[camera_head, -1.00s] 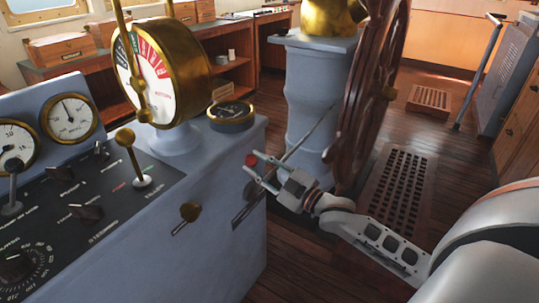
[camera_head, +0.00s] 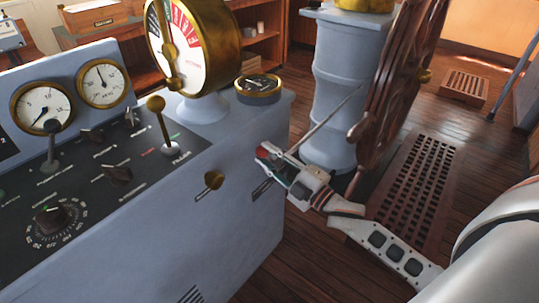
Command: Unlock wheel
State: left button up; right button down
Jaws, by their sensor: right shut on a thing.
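The wooden ship's wheel (camera_head: 392,85) stands edge-on at the upper right, beside its grey pedestal (camera_head: 340,85). A red-knobbed lever (camera_head: 263,153) stands at the right side of the grey console, above a dark slot (camera_head: 262,189). My right gripper (camera_head: 272,162) reaches in from the right and is shut on the red-knobbed lever; its fingers partly hide the knob and shaft. My left gripper is not in view.
The grey console (camera_head: 240,235) fills the left, with gauges, switches and a brass telegraph (camera_head: 190,45). A thin rod (camera_head: 325,122) slants up behind my gripper. A floor grating (camera_head: 420,190) lies below the wheel.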

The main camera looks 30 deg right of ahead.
jog(key=shift+s+a+f, duration=0.1)
jog(key=shift+f, duration=0.05)
jog(key=c, duration=1.7)
grip_release()
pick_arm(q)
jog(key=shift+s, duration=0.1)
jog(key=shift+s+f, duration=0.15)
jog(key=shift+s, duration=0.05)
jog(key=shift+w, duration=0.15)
pick_arm(e)
jog(key=v, duration=1.2)
